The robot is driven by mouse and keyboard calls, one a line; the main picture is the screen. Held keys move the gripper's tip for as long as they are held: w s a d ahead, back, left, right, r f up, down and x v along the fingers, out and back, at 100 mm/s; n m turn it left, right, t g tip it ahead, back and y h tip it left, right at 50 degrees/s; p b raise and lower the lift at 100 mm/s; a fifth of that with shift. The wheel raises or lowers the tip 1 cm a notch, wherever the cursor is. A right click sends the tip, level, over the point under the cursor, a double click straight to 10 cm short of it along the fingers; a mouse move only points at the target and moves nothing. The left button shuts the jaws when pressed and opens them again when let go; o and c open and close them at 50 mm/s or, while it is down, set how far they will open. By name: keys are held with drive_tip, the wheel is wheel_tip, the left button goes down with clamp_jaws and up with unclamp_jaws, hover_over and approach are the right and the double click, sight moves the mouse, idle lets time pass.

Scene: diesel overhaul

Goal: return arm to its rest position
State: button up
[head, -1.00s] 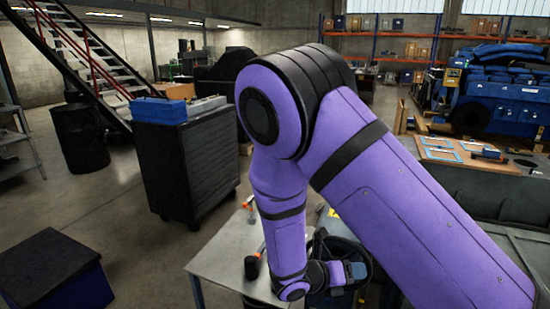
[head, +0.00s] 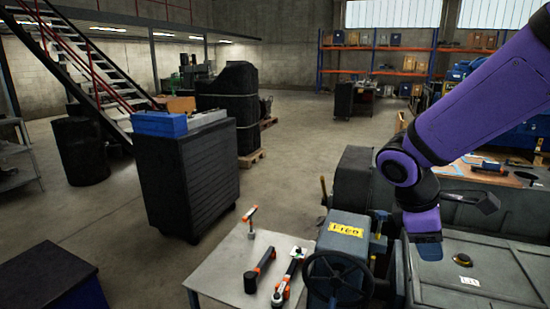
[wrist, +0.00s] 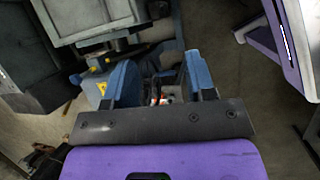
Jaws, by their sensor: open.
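In the head view my purple arm comes in from the right edge. Its upper part slopes down to the left to a joint, and the lower part hangs down over the grey machine at the right. In the wrist view my gripper (wrist: 160,80) shows two blue fingers standing well apart on a dark plate. It is open, and nothing is held between the fingers. Small orange and pale shapes show beyond the gap, too blurred to name. In the head view the exact fingertips are hard to make out.
A small table (head: 218,275) carries several orange-and-black tools. Beside it stand a grey unit with a yellow label (head: 345,230) and a black handwheel (head: 338,279). A dark cabinet (head: 180,180) with a blue box (head: 158,123) stands left. Floor beyond is largely clear.

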drive_tip(key=s+d+r+m+t+y, duration=0.1)
drive_tip(key=s+r+m+t+y, duration=0.4)
drive_tip(key=s+r+m, duration=0.7)
drive_tip(key=shift+s+d+r+t, duration=0.15)
drive_tip(key=shift+s+d+t, duration=0.15)
drive_tip(key=shift+d, duration=0.1)
idle(0.4)
